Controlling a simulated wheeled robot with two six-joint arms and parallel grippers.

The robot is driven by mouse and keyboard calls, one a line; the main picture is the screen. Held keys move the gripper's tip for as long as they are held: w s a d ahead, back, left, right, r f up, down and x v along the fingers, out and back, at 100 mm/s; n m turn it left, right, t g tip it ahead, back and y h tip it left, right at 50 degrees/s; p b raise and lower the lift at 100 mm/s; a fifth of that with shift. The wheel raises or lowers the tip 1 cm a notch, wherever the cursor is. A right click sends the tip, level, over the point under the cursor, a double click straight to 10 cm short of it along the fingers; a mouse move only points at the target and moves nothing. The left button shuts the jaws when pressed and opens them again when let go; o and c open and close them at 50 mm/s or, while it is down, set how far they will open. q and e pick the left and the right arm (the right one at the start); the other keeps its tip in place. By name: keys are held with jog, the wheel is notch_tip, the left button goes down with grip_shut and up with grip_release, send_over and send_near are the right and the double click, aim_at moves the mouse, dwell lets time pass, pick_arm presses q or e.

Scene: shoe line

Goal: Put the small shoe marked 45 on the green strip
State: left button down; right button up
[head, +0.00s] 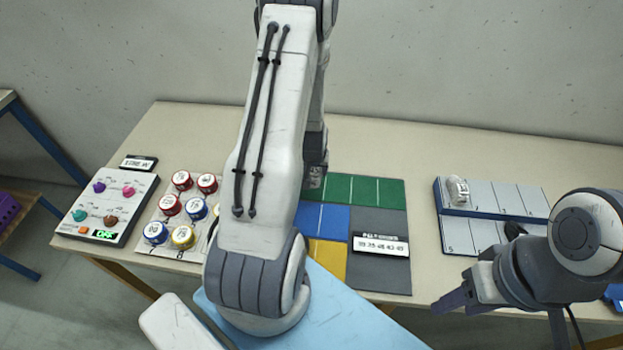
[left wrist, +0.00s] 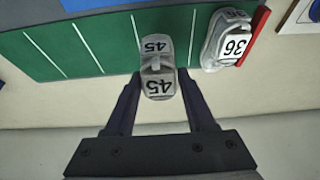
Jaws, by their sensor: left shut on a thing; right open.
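The small grey shoe marked 45 (left wrist: 157,68) is between the fingers of my left gripper (left wrist: 158,77) in the left wrist view. The gripper is shut on it, with the shoe at the edge of the green strip (left wrist: 100,48); whether it touches the strip I cannot tell. In the head view my left arm hides this gripper and the left part of the green strip (head: 366,190). My right gripper (head: 458,297) is open and empty at the lower right, in front of the numbered rack.
A shoe marked 36 (left wrist: 226,40) sits at the strip's end by a red edge (left wrist: 254,35). Blue (head: 335,219) and yellow (head: 328,257) strips lie nearer. A numbered rack (head: 484,213) holds a light shoe (head: 457,190). Round tins (head: 183,237) and a control panel (head: 108,207) stand left.

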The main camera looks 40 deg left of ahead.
pick_arm(q)
jog(key=shift+s+a+f, duration=0.2)
jog(key=shift+a+f, duration=0.15)
jog(key=shift+a, duration=0.15)
notch_tip(320, 180, down, 4)
jog(key=shift+r+p, duration=0.15)
jog(key=shift+p, duration=0.5)
jog(key=shift+f, duration=0.2)
jog(key=shift+f, duration=0.15)
jog(key=shift+c, duration=1.2)
grip_release()
